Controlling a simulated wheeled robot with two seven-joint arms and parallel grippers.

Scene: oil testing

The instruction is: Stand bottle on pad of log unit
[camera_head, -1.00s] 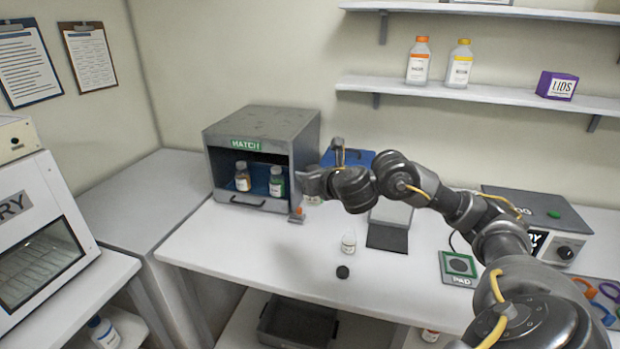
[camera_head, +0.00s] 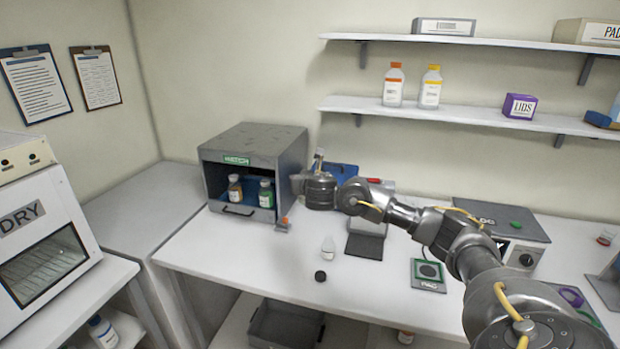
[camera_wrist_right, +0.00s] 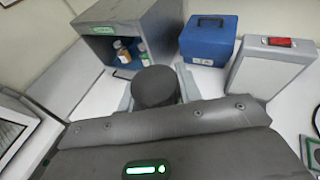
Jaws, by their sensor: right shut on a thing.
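My right gripper (camera_head: 300,184) is just right of the hatch, above the table. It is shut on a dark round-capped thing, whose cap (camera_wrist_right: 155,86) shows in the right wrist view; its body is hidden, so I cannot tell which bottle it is. The log unit (camera_head: 510,236) is a grey box at the right of the table. Its pad (camera_head: 428,272), green-edged with a dark disc, lies in front of it with nothing on it. An orange-brown bottle (camera_head: 235,188) and a green bottle (camera_head: 266,193) stand in the hatch (camera_head: 262,145). My left gripper is not in view.
A small clear bottle (camera_head: 328,246) and a loose black lid (camera_head: 320,276) are on the table's front part. A blue case (camera_wrist_right: 208,42) and a grey device with a red switch (camera_wrist_right: 270,66) stand behind. Shelves above hold two bottles and a purple box (camera_head: 519,106).

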